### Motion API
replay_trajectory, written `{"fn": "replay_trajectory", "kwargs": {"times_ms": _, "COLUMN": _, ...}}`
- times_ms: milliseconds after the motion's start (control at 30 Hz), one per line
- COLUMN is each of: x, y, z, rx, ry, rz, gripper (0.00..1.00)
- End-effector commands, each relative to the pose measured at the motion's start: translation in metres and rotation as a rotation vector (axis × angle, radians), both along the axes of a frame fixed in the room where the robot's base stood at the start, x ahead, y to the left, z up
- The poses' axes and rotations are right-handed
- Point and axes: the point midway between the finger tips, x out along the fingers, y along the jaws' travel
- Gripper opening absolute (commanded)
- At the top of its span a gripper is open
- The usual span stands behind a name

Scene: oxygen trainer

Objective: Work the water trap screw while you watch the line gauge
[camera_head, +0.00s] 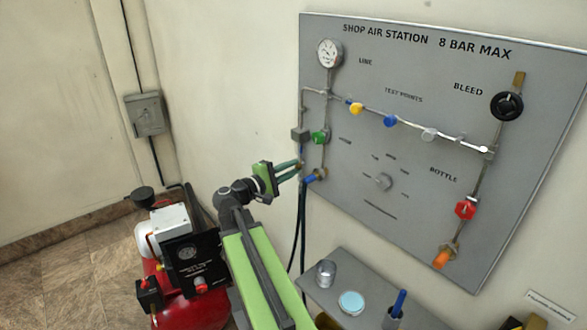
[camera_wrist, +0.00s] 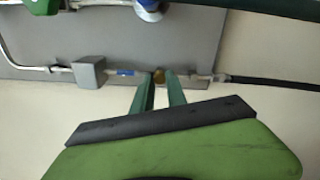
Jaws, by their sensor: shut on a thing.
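The small brass-coloured water trap screw (camera_wrist: 158,76) sits on the thin line below the grey block (camera_head: 300,135), which also shows in the wrist view (camera_wrist: 90,72). My gripper (camera_head: 299,166) reaches in from the left at the panel's left edge. In the wrist view, its two green fingers (camera_wrist: 159,80) are shut on the screw, one on each side. The fingers hide the screw in the head view. The round white line gauge (camera_head: 330,53) is at the panel's upper left, facing out and unobstructed. Its needle is too small to read surely.
A green knob (camera_head: 320,137) and a blue-handled fitting (camera_head: 312,178) are close beside my gripper. Black hoses (camera_head: 299,230) hang below it. A red compressor (camera_head: 195,310) stands low at left. A grey shelf (camera_head: 330,300) holds a metal cup and a blue-lidded tin.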

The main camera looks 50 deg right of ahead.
Motion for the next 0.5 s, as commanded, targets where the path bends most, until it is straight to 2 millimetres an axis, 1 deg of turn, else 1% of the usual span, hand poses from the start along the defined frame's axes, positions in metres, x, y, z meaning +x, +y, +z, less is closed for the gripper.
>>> {"fn": "replay_trajectory", "kwargs": {"times_ms": 33, "x": -0.0043, "y": -0.0001, "z": -0.0026, "rx": 0.007, "ry": -0.016, "rz": -0.012, "gripper": 0.0}}
{"fn": "replay_trajectory", "kwargs": {"times_ms": 500, "x": -0.0045, "y": -0.0008, "z": -0.0026, "rx": 0.004, "ry": -0.045, "rz": -0.013, "gripper": 0.0}}
